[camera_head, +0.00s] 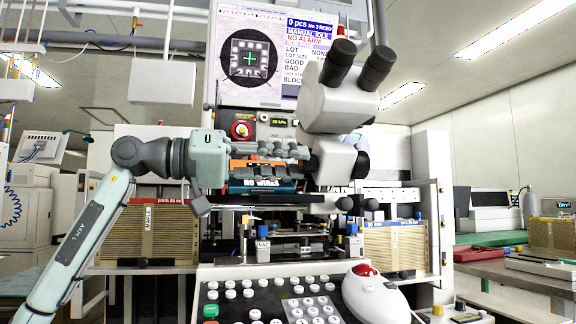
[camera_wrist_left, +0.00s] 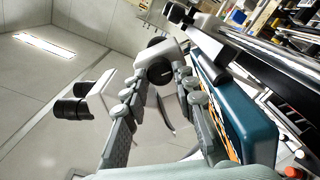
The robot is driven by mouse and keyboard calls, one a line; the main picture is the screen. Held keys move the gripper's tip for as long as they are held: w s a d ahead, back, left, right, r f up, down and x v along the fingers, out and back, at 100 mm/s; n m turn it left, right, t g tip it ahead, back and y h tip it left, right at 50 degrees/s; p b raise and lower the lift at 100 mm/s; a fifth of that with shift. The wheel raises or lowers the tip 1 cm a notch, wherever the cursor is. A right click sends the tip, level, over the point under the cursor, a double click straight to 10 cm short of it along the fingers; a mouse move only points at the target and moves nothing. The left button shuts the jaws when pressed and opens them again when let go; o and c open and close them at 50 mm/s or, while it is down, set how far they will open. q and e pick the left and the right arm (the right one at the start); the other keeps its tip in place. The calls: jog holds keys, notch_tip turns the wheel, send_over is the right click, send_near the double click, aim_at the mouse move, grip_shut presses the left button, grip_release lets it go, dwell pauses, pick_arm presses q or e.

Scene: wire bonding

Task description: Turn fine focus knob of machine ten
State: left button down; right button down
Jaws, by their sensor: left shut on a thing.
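The machine's microscope (camera_head: 335,108) has a white body and black eyepieces, and stands right of centre in the head view. It also shows in the left wrist view (camera_wrist_left: 103,92). My left arm comes in from the left, and my left gripper (camera_head: 303,155) reaches the left side of the microscope's focus block. In the left wrist view, the dark round focus knob (camera_wrist_left: 160,73) sits between the two fingertips of my left gripper (camera_wrist_left: 161,80), which is shut on it. In the head view the fingers and block largely hide this knob. My right gripper is not in view.
A monitor (camera_head: 245,58) hangs behind the microscope. A keypad panel (camera_head: 262,298) and a white mouse-like controller (camera_head: 378,296) with a red button stand in front. A dark teal box (camera_wrist_left: 235,115) lies close beside my fingers. A bench (camera_head: 515,265) is at right.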

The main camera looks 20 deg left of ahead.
pick_arm(q)
jog(key=shift+m, duration=0.4)
jog(key=c, duration=1.2)
grip_release()
jog(key=shift+a, duration=0.1)
jog(key=v, duration=0.8)
jog(key=shift+s, duration=0.1)
